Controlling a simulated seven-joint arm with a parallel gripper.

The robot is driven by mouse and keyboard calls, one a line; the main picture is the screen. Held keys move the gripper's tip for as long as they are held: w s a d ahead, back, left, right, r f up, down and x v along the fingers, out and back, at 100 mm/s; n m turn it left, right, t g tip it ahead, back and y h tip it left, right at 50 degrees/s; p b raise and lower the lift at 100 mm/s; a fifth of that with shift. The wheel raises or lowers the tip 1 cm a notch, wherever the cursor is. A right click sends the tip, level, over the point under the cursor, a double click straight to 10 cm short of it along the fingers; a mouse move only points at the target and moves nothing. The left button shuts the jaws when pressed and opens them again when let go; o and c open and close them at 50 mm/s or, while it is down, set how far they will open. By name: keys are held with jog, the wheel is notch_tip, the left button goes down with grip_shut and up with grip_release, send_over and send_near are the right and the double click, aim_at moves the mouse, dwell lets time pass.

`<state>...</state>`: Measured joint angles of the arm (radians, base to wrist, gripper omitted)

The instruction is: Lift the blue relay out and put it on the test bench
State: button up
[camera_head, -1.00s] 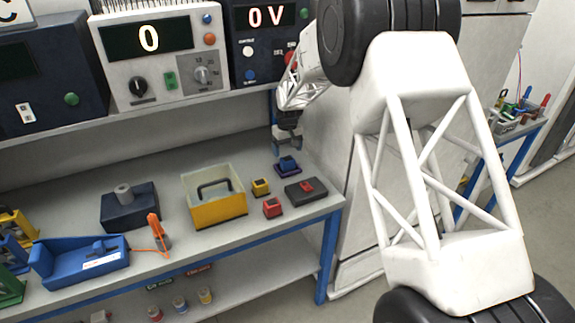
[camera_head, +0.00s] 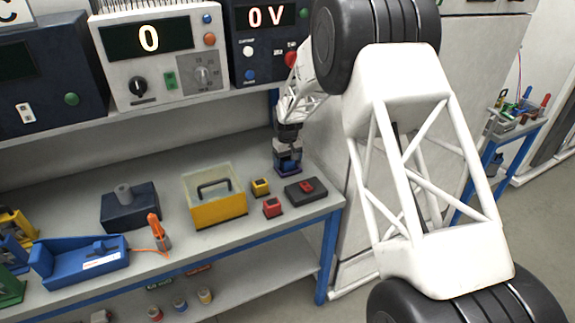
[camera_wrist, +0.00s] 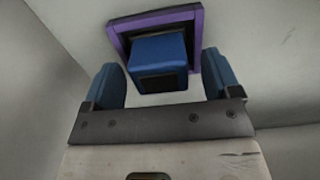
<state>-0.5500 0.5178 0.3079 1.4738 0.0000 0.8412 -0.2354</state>
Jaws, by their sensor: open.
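The blue relay (camera_wrist: 160,62) sits in a purple-rimmed square socket (camera_wrist: 197,12) on the bench top, shown close up in the wrist view. My gripper (camera_wrist: 165,85) is open, with one blue finger pad on each side of the relay and small gaps visible between pads and relay. In the head view my gripper (camera_head: 288,160) is down over the relay at the right end of the bench and mostly hides it. I cannot tell which surface is the test bench.
A yellow relay (camera_head: 260,187), a red relay (camera_head: 272,207) and a dark box with a red part (camera_head: 306,190) stand close by. A yellow box with a handle (camera_head: 216,205) is to the left. The white cabinet wall is close on the right.

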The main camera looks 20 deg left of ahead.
aim_at(287, 159)
jog(key=shift+f, duration=0.2)
dwell(0.4)
jog(key=c, duration=1)
jog(key=shift+c, duration=0.2)
jog(key=shift+r, duration=5)
